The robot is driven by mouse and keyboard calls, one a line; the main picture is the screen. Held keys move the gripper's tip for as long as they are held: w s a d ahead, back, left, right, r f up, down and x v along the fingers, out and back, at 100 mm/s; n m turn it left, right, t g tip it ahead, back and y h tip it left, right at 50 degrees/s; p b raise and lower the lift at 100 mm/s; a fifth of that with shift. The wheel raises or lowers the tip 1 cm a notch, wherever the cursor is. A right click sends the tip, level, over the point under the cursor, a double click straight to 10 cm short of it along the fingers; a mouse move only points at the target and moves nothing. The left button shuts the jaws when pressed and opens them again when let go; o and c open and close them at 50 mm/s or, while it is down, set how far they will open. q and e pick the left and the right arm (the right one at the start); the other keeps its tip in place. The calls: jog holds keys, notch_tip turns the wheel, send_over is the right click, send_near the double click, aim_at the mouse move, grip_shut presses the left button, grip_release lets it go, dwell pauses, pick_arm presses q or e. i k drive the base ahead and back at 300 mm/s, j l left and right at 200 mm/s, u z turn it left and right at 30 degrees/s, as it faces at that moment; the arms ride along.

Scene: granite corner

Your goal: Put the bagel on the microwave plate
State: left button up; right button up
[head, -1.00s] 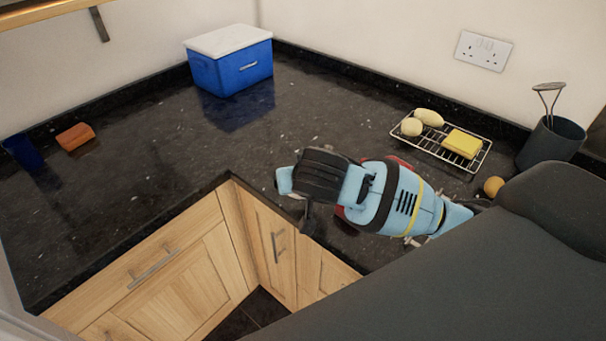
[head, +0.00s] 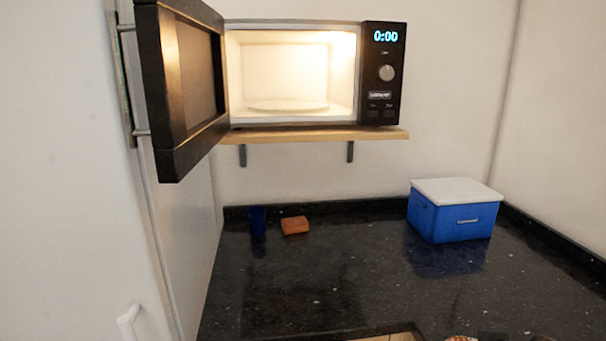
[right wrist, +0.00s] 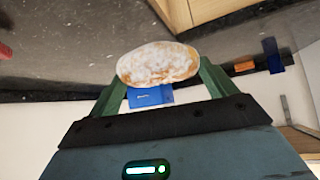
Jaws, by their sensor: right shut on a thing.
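The bagel (right wrist: 158,62), pale and floury, is between the green fingers of my right gripper (right wrist: 160,80) in the right wrist view. The gripper is shut on it and holds it in the air. In the head view, a small bit of the bagel (head: 462,338) shows at the bottom edge. The microwave plate (head: 288,106) lies flat and empty inside the lit microwave (head: 383,75). The microwave stands on a wooden shelf, its black door (head: 188,85) swung open to the left. My left gripper is in neither current view.
The wooden shelf (head: 320,134) is above the dark granite counter (head: 320,290). On the counter are a blue cup (head: 258,221), an orange-brown block (head: 295,225) and a blue box with a white lid (head: 455,215). The counter's middle is clear. The open door sticks out at left.

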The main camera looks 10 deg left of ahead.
aim_at(279, 107)
jog(key=u, duration=1.6)
jog(key=i+l, duration=0.1)
jog(key=l, duration=0.25)
jog(key=i+l, duration=0.1)
jog(key=l, duration=0.25)
